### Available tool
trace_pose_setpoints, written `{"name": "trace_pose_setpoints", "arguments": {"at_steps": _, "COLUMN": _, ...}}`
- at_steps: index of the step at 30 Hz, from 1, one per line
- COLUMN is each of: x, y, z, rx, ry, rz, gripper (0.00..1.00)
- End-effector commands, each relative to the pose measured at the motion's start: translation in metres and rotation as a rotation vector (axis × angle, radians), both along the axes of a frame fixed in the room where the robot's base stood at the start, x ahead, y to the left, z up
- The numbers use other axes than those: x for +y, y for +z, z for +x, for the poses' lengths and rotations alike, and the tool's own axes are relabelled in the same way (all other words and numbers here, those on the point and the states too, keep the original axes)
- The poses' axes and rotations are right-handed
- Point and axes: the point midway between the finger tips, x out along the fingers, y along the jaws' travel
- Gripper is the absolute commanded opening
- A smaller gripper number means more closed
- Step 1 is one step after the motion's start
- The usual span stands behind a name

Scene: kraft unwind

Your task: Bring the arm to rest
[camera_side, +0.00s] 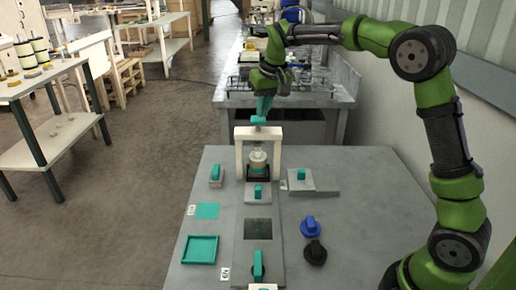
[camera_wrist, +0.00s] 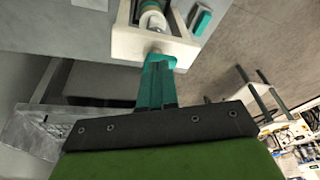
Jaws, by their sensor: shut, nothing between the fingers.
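My gripper (camera_side: 264,108) has teal fingers pointing down, and they are shut with nothing between them. It is above the white upright frame (camera_side: 240,146) at the back of the grey table (camera_side: 360,165). A small teal piece (camera_side: 258,120) shows at the top of the frame, just below the fingertips; I cannot tell whether they touch it. In the wrist view the shut fingers (camera_wrist: 157,65) reach toward the white frame (camera_wrist: 130,42). A pale roll (camera_side: 258,160) sits inside the frame and shows in part in the wrist view (camera_wrist: 152,18).
Teal-handled blocks stand left (camera_side: 216,176) and right (camera_side: 299,175) of the frame. A teal tray (camera_side: 201,250), a teal square (camera_side: 207,211), a blue knob (camera_side: 311,226) and a black knob (camera_side: 315,252) lie nearer. The table's right side is clear. A bench (camera_side: 340,92) stands behind.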

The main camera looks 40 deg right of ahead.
Motion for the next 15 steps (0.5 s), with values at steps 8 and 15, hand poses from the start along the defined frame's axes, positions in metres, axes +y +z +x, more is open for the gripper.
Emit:
{"name": "trace_pose_setpoints", "arguments": {"at_steps": 8, "x": 0.043, "y": 0.014, "z": -0.118, "rx": -0.101, "ry": -0.026, "rz": 0.134, "gripper": 0.00}}
{"name": "trace_pose_setpoints", "arguments": {"at_steps": 15, "x": 0.072, "y": 0.002, "z": -0.218, "rx": -0.204, "ry": -0.031, "rz": 0.203, "gripper": 0.00}}
